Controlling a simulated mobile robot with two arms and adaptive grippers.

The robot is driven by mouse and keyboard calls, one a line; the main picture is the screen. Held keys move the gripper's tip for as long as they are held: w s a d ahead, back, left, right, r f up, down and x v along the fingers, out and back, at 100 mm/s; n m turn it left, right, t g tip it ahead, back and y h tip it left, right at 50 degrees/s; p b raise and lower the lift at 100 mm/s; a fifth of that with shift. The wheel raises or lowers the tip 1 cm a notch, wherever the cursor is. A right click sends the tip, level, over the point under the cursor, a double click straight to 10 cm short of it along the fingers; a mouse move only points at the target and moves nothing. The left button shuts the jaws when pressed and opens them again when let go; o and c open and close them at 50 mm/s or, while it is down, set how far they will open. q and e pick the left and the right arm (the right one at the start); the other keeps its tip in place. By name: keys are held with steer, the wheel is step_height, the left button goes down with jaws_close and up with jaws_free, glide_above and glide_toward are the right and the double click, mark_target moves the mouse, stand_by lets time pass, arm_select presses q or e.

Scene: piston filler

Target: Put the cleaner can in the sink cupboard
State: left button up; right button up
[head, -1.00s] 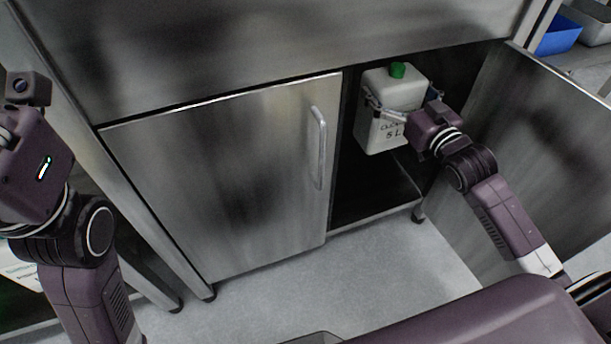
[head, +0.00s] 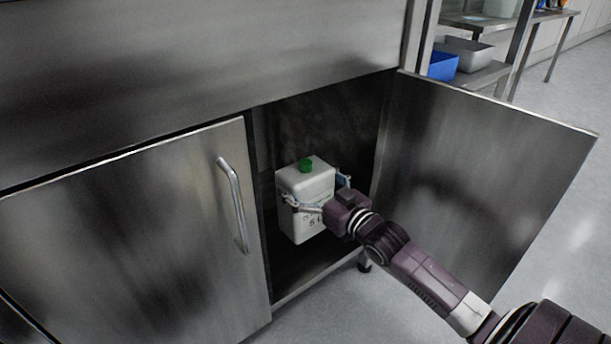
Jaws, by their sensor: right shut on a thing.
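The cleaner can (head: 294,184) is a white square can with a green cap and dark lettering. It is upright inside the open right-hand compartment of the sink cupboard (head: 285,293). My right gripper (head: 316,196) is shut on the can, with a finger on either side of it. The can's base is low, close to the cupboard floor; I cannot tell if it touches. My left gripper is out of the picture.
The right cupboard door (head: 475,180) stands wide open, beside my right arm. The left door (head: 140,240) is shut and has a bar handle (head: 233,204). A shelf with a blue bin (head: 442,66) stands behind the open door.

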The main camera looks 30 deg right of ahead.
steer(key=shift+f+b, duration=2.45)
steer(key=shift+f, duration=1.05)
steer(key=o, duration=1.7)
steer(key=shift+f, duration=0.3)
steer(key=shift+o, duration=0.3)
steer(key=shift+s+r, duration=0.1)
steer(key=shift+s, duration=0.05)
